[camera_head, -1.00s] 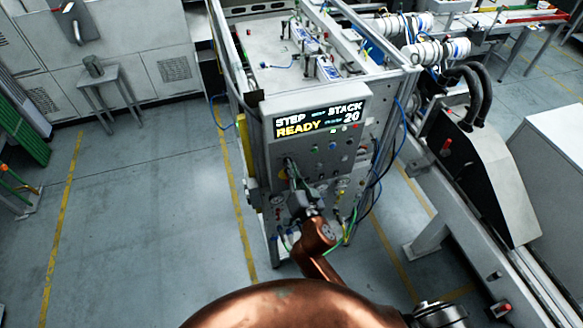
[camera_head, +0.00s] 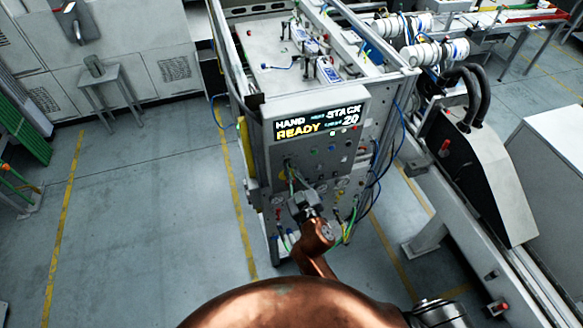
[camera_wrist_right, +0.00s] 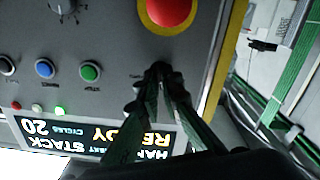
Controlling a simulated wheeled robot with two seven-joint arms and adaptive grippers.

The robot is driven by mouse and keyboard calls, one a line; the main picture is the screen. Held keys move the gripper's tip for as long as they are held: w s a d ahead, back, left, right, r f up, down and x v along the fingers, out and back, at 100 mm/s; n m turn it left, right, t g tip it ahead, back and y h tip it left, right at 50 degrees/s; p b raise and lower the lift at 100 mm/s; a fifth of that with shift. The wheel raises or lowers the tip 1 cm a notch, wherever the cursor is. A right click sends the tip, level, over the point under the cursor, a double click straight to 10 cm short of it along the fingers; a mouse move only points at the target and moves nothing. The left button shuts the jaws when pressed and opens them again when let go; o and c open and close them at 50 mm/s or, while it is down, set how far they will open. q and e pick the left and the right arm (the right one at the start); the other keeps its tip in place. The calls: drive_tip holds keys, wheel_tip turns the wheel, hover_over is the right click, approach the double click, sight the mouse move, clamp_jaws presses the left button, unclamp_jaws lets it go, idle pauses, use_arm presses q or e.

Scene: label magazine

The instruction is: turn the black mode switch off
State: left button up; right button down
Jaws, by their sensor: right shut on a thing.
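The grey control panel (camera_head: 350,95) of the machine stands upright in the head view. Its display (camera_head: 316,123) reads HAND, STACK, READY and 20. My right gripper (camera_head: 293,182) reaches the panel front below the display. In the right wrist view its fingertips (camera_wrist_right: 158,82) are at the panel face, shut on the black mode switch (camera_wrist_right: 159,66). The switch is mostly hidden between the fingertips, so which way it points cannot be told. My left gripper is not in view.
In the right wrist view a red mushroom button (camera_wrist_right: 168,8) is close by the fingertips. Cables hang at the machine's right side.

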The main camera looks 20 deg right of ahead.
drive_tip(key=n+p, duration=0.1)
drive_tip(key=n, duration=0.3)
drive_tip(key=shift+n, duration=0.3)
drive_tip(key=n+p, duration=0.1)
drive_tip(key=n, duration=0.3)
drive_tip(key=shift+n, duration=0.4)
drive_tip(key=c, duration=2.1)
unclamp_jaws()
